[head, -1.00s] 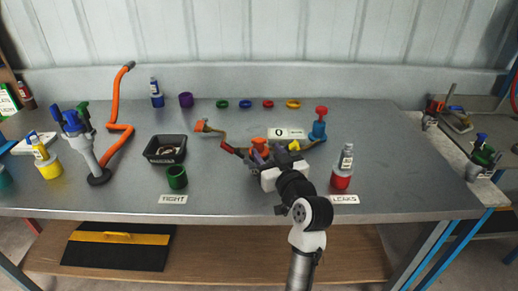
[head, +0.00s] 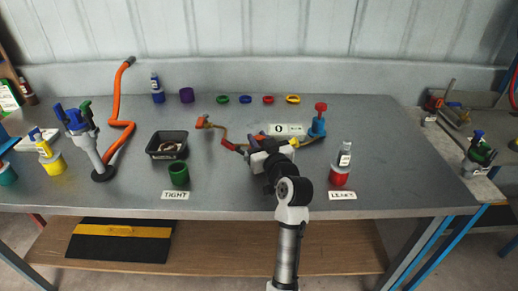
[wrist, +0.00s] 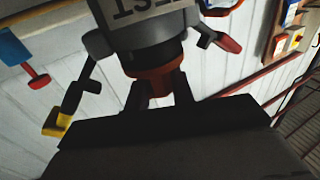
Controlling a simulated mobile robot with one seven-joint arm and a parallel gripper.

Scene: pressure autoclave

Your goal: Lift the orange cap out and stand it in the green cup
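The orange cap (wrist: 155,80) shows in the wrist view as an orange-red ring with a narrower part, against the black collar of a grey vessel (wrist: 145,30). My gripper (wrist: 160,97) has one dark finger on each side of the narrower part. Whether the fingers press on it is too dark to tell. In the head view my gripper (head: 262,150) is over the vessel at the table's middle and hides the cap. The green cup (head: 179,176) stands upright to the left, behind the TIGHT label.
A black tray (head: 166,147) stands behind the green cup. A red-based bottle (head: 341,168) is right of my arm. A blue valve with a red knob (head: 319,121) and an orange-ended pipe (head: 204,122) flank the vessel.

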